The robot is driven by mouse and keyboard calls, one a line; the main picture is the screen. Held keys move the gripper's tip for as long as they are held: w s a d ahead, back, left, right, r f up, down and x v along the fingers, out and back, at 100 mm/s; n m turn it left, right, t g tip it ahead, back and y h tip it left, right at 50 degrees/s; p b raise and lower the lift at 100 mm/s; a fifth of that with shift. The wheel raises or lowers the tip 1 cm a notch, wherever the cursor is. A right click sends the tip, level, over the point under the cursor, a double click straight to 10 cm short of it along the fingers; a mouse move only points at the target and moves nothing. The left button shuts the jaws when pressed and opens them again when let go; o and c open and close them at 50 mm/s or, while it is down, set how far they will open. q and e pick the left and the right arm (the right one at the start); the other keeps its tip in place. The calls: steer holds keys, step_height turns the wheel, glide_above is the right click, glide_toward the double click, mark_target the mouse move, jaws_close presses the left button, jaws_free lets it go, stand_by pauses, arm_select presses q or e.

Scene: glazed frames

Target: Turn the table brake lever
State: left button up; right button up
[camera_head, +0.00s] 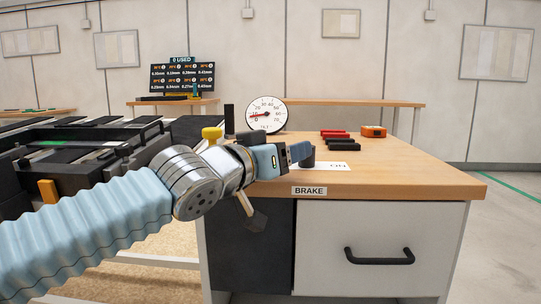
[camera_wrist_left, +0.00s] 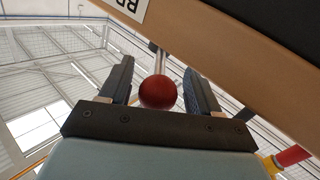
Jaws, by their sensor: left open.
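The brake lever shows in the left wrist view as a round dark red knob (camera_wrist_left: 157,92) on a thin metal rod beside the wooden table edge. My left gripper (camera_wrist_left: 159,72) is open, with one finger on each side of the knob; visible gaps separate them from it. In the head view my left gripper (camera_head: 302,153) reaches right across the front left corner of the wooden table (camera_head: 410,165), above the BRAKE label (camera_head: 309,190). The knob cannot be made out there, probably hidden by the gripper. My right gripper is not in view.
A round dial gauge (camera_head: 266,115), black and red bars (camera_head: 340,142), an orange tape measure (camera_head: 374,132) and a white card (camera_head: 326,166) are on the table. A drawer handle (camera_head: 379,256) juts out below. Dark machinery (camera_head: 80,150) stands left. Floor at right is clear.

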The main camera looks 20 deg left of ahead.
arm_select(q)
steer(key=v, duration=1.3)
steer(key=shift+s, duration=0.25)
steer(key=shift+a, duration=0.1)
